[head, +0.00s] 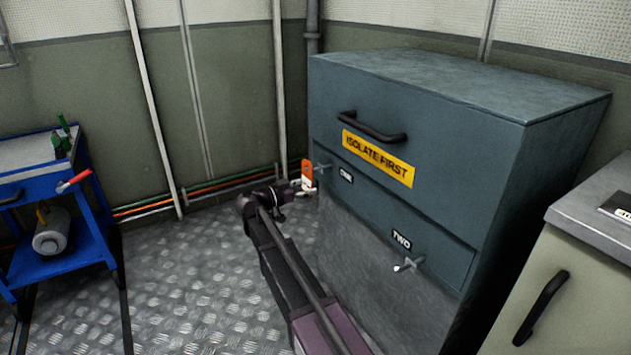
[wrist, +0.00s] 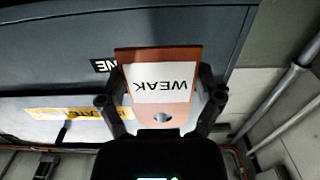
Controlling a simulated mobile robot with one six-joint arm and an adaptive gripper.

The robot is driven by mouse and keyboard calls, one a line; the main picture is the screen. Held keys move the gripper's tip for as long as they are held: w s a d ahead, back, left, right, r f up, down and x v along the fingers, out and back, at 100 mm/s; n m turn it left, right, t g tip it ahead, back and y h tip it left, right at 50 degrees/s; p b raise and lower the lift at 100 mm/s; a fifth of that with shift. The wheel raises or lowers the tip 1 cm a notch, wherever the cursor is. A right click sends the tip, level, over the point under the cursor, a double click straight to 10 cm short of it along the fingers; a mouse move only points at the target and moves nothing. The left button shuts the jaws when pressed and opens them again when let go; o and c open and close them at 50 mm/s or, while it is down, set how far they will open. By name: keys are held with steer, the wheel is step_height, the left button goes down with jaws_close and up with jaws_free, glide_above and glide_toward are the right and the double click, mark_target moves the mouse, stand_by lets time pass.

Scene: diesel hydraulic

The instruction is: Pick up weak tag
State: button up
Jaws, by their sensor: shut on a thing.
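The weak tag (wrist: 163,84) is an orange tag with a white label reading WEAK, upside down in the wrist view. My gripper (wrist: 160,105) has a finger on each side of the tag and is shut on it. In the head view the tag (head: 307,172) shows as a small orange piece beside the cabinet's left front edge. My gripper (head: 300,186) is there just below the tag, near the peg by the ONE label. The fingers are small and partly unclear in the head view.
A large blue-grey cabinet (head: 450,110) carries a yellow ISOLATE FIRST sign (head: 377,158), a black handle (head: 371,128) and a peg by the TWO label (head: 408,265). A blue cart (head: 60,245) stands at left. A pale cabinet (head: 535,290) is at right. Metal floor (head: 200,300) between is clear.

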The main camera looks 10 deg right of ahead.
mark_target(307, 185)
steer(key=shift+s+a+r, duration=0.15)
steer(key=shift+a, duration=0.25)
steer(key=shift+s+a, duration=0.15)
steer(key=shift+a, duration=0.3)
stand_by(0.3)
steer(key=shift+s+a, duration=0.1)
steer(key=shift+a, duration=0.25)
steer(key=shift+s+a+r, duration=0.1)
steer(key=shift+s+a, duration=0.1)
steer(key=shift+a, duration=0.45)
steer(key=shift+s+a, duration=0.15)
steer(key=shift+a, duration=0.2)
steer(key=shift+s+a, duration=0.2)
steer(key=shift+a, duration=0.45)
steer(key=shift+s+a+r, duration=0.1)
steer(key=shift+s+a, duration=0.1)
steer(key=shift+a, duration=0.45)
steer(key=shift+s+a, duration=0.1)
steer(key=shift+a, duration=0.15)
steer(key=shift+r+p, duration=0.1)
steer(key=shift+p, duration=0.25)
